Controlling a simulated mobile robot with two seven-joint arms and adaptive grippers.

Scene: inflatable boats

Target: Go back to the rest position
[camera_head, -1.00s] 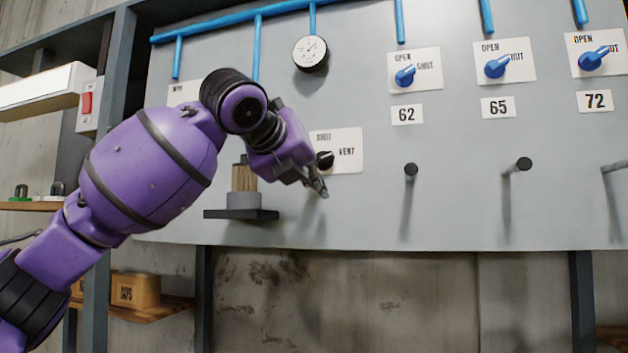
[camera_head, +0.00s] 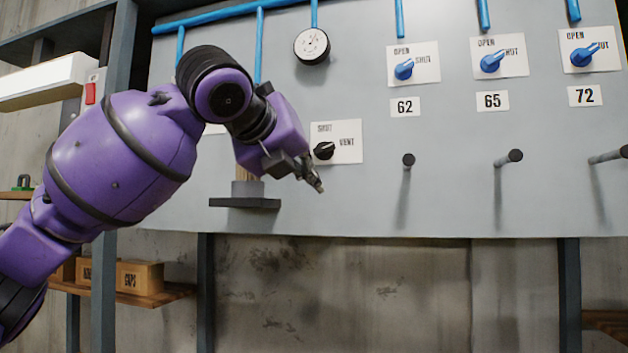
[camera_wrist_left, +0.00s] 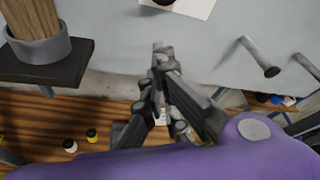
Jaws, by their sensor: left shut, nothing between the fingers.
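My left gripper (camera_head: 316,184) is shut and empty in front of the grey panel (camera_head: 450,210), just below the black vent knob (camera_head: 324,150). It looks apart from the knob. In the left wrist view the gripper's closed fingers (camera_wrist_left: 160,52) point at the panel, between a wooden cylinder in a grey holder (camera_wrist_left: 42,45) and a dark peg (camera_wrist_left: 270,70). My purple left arm reaches in from the left in the head view and hides part of the panel and of the holder. My right gripper is not in view.
Blue valve handles (camera_head: 404,69) sit above tags 62, 65 and 72, with pegs (camera_head: 408,160) jutting out below. A round gauge (camera_head: 312,46) is at the top. A black ledge (camera_head: 245,203) sticks out under the holder. A shelf with boxes (camera_head: 140,276) stands lower left.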

